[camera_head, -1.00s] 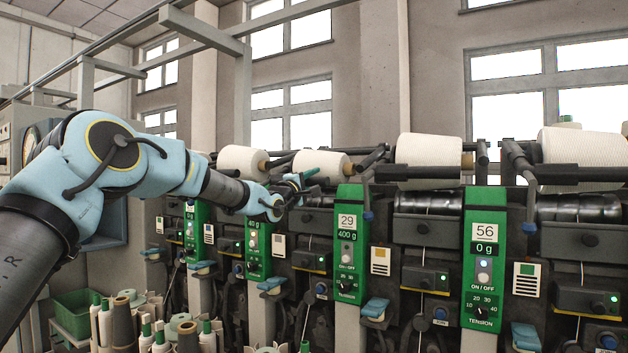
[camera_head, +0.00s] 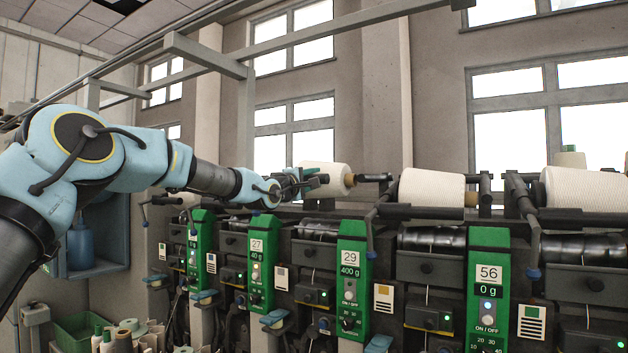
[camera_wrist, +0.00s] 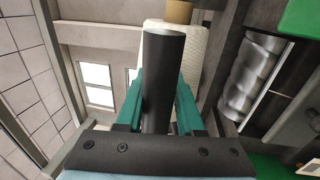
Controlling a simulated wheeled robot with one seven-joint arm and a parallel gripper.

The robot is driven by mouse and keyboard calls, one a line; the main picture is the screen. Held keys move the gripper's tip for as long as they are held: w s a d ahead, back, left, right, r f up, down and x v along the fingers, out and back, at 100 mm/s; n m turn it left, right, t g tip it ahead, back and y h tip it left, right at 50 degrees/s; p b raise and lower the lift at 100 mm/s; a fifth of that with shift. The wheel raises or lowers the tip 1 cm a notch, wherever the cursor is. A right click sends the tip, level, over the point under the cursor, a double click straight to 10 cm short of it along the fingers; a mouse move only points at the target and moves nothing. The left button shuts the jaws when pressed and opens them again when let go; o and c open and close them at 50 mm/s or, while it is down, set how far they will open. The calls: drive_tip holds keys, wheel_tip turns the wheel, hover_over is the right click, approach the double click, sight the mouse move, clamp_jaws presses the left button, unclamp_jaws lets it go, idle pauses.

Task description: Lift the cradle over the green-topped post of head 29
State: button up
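The head 29 post (camera_head: 350,270) has a green top panel reading "29" and "400 g", right of centre in the head view. My gripper (camera_head: 312,182) is at the raised cradle, up and left of that panel. In the wrist view its two teal fingers (camera_wrist: 162,105) close on both sides of the cradle's black round handle (camera_wrist: 163,85). The cradle's white yarn cone (camera_head: 328,178) hangs clear above its dark drum (camera_head: 318,229), and its brown tip points right. The cone also shows behind the handle in the wrist view (camera_wrist: 198,50). Most of the cradle frame is hidden.
The head 56 panel (camera_head: 488,290) and its cone (camera_head: 432,187) stand to the right, with a larger cone (camera_head: 585,190) beyond. The head 27 panel (camera_head: 257,262) is to the left. A grey overhead rail (camera_head: 205,55) runs above my arm. Spare cones stand at lower left.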

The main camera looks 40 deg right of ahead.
drive_tip(key=o, duration=0.4)
drive_tip(key=shift+f, duration=0.1)
drive_tip(key=shift+b+v, duration=2.45)
drive_tip(key=shift+v, duration=2.95)
